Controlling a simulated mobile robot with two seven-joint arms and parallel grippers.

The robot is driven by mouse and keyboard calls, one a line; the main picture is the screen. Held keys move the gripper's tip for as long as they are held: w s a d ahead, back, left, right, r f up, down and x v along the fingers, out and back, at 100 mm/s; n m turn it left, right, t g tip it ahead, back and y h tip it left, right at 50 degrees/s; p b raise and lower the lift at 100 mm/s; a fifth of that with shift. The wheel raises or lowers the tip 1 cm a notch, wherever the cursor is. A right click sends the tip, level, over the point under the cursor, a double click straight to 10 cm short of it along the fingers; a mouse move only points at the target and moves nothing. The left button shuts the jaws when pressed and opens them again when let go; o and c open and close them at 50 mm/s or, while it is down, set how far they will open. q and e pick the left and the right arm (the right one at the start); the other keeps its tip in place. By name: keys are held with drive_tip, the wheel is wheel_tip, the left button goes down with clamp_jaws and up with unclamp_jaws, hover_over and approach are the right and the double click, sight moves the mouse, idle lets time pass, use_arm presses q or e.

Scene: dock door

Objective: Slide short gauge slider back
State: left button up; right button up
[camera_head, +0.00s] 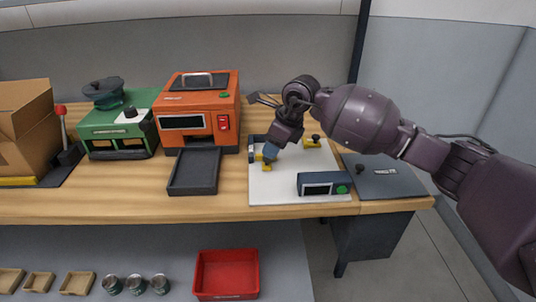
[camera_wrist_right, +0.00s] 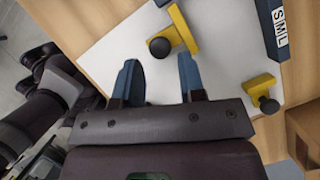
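A white board (camera_head: 290,185) lies on the wooden bench and carries two yellow sliders with black knobs. One yellow slider (camera_head: 312,142) is at the back right of the board. The other yellow piece (camera_head: 266,166) is partly hidden beneath my right gripper (camera_head: 268,152). The wrist view shows a longer yellow slider (camera_wrist_right: 186,30) and a shorter yellow slider (camera_wrist_right: 261,84), each with a black knob. My right gripper's two blue fingers (camera_wrist_right: 160,82) are apart, with only white board visible between them. Neither finger visibly touches a knob. My left gripper is out of view.
A dark block labelled S M L (camera_wrist_right: 277,20) borders the board. A dark display box with a green button (camera_head: 325,184) stands at its front. An orange machine (camera_head: 198,115) and black tray (camera_head: 194,171) are to the left. A dark plate (camera_head: 390,180) lies right.

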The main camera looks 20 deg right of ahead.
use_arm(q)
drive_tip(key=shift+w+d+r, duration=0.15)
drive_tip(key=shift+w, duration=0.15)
use_arm(e)
drive_tip(key=shift+x, duration=1.65)
drive_tip(key=shift+c, duration=0.5)
clamp_jaws()
drive_tip(key=shift+s+a+r, duration=0.1)
drive_tip(key=shift+s+r, duration=0.15)
drive_tip(key=shift+s, duration=0.15)
drive_tip(key=s+p, duration=0.1)
drive_tip(key=s+a+p, duration=0.1)
drive_tip(key=s, duration=0.1)
drive_tip(key=shift+s+r, duration=0.1)
drive_tip(key=shift+r, duration=0.1)
drive_tip(key=shift+s+f+p, duration=0.1)
drive_tip(key=shift+s+p, duration=0.25)
drive_tip(key=shift+p, duration=0.1)
drive_tip(key=shift+s+a+f, duration=0.1)
drive_tip(key=shift+s+f, duration=0.05)
drive_tip(key=shift+f, duration=0.15)
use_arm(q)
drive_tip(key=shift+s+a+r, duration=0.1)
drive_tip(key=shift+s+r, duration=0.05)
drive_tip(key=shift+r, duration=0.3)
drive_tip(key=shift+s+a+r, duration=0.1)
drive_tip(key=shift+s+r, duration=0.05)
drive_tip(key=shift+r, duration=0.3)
